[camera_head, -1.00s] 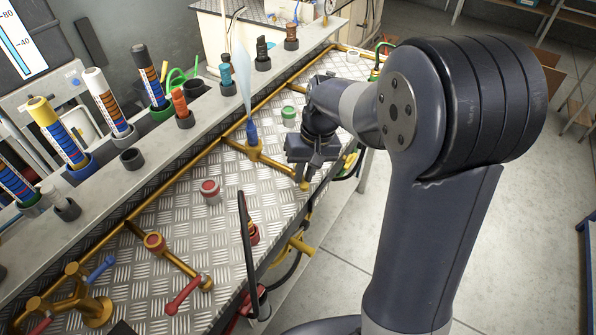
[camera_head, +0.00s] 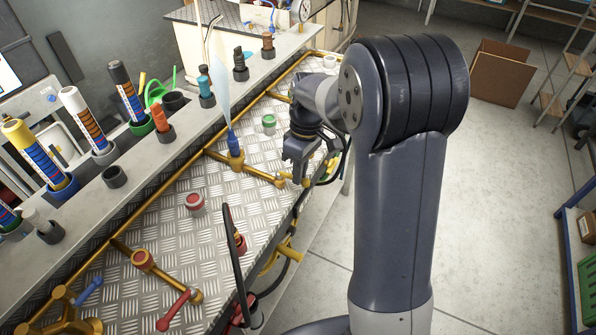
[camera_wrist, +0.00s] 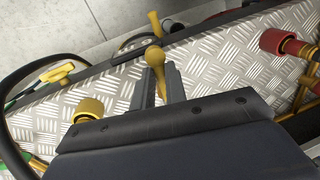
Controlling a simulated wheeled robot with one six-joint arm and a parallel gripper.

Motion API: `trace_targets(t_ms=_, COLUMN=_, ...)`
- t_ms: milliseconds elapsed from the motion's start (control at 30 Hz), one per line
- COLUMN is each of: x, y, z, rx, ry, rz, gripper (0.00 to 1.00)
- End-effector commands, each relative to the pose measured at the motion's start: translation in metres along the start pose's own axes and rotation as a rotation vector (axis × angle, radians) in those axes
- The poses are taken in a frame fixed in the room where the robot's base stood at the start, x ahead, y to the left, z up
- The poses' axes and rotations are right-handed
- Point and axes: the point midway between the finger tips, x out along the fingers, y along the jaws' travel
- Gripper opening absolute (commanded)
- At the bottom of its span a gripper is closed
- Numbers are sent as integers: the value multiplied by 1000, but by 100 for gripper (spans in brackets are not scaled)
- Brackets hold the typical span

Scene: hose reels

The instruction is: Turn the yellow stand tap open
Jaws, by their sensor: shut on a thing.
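The yellow stand tap (camera_wrist: 155,56) shows in the wrist view as a yellow lever with a rounded end, between my two fingers. My gripper (camera_wrist: 162,84) is shut on this lever. In the head view my gripper (camera_head: 299,174) points down at the right edge of the bench, and a small yellow part of the tap (camera_head: 305,183) shows just below it. My wrist and gripper hide most of the tap there, so how far it is turned cannot be told.
The tread-plate bench top (camera_head: 225,215) carries brass pipes, a blue nozzle (camera_head: 235,145), a green-topped cap (camera_head: 269,124) and a red cap (camera_head: 195,204). A red tap lever (camera_head: 174,311) lies nearer. A dark hose (camera_head: 232,265) rises at the front edge.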

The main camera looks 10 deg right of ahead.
Motion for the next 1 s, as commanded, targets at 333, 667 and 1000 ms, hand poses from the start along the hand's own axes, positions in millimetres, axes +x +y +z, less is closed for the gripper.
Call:
trace_targets(t_ms=333, x=2, y=2, z=2, rx=-39, ry=-14, rz=-3, gripper=0)
trace_targets(t_ms=667, x=2, y=2, z=2, rx=-39, ry=-15, rz=-2, gripper=18)
trace_targets(t_ms=1000, x=0, y=2, z=0, rx=-37, ry=-10, rz=0, gripper=35)
